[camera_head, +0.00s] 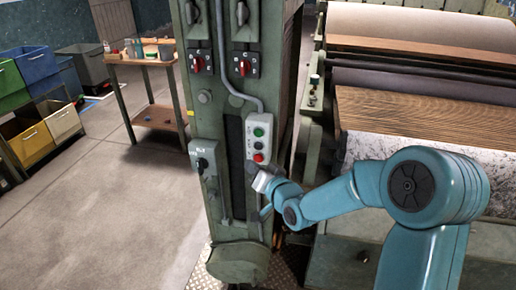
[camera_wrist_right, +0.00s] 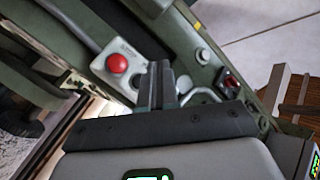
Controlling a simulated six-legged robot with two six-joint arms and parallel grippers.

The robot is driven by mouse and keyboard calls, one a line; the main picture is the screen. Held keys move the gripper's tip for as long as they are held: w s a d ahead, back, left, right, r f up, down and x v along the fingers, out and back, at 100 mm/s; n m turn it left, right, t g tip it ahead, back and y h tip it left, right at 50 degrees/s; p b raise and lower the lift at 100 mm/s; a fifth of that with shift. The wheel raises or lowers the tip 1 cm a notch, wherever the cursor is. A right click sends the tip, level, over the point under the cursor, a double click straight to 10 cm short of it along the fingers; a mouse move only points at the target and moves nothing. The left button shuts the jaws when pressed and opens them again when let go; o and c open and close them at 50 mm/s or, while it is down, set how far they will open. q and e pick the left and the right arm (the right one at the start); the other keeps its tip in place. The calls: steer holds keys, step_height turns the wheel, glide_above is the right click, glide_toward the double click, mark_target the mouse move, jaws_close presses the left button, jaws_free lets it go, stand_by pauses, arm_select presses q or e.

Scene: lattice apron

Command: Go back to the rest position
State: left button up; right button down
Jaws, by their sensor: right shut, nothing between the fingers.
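My right gripper (camera_head: 252,170) is in front of the green machine column (camera_head: 215,115), just below a pale button box (camera_head: 259,138). The box has a green button on top and a red button (camera_head: 258,157) at the bottom. In the right wrist view the two fingers (camera_wrist_right: 169,78) are shut with nothing between them, and the red button (camera_wrist_right: 118,63) is to their left. I cannot tell whether the fingertips touch anything. My left gripper is not in view.
A smaller switch box (camera_head: 203,158) and two red rotary switches (camera_head: 245,68) are on the column. A machine with rollers and brown sheet (camera_head: 420,115) stands at right. A wooden cart (camera_head: 147,60) and coloured bins (camera_head: 38,66) are at left. The floor (camera_head: 110,210) at left is clear.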

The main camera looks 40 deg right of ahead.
steer(key=s+a+f+n+g+y+p, duration=0.15)
steer(key=s+a+f+g, duration=0.25)
steer(key=a+f, duration=0.55)
steer(key=s+a+f+g+y, duration=0.3)
steer(key=a+f, duration=0.4)
steer(key=f, duration=0.6)
steer(key=s+a+f+n+g, duration=0.2)
steer(key=s+a+f+g, duration=0.1)
steer(key=s, duration=0.7)
steer(key=s+a+f+n+g, duration=0.2)
steer(key=s+f+g, duration=0.4)
steer(key=s, duration=0.4)
steer(key=shift+a+f+n+y+p, duration=0.3)
steer(key=shift+a+f+n+y, duration=0.05)
steer(key=shift+a, duration=0.25)
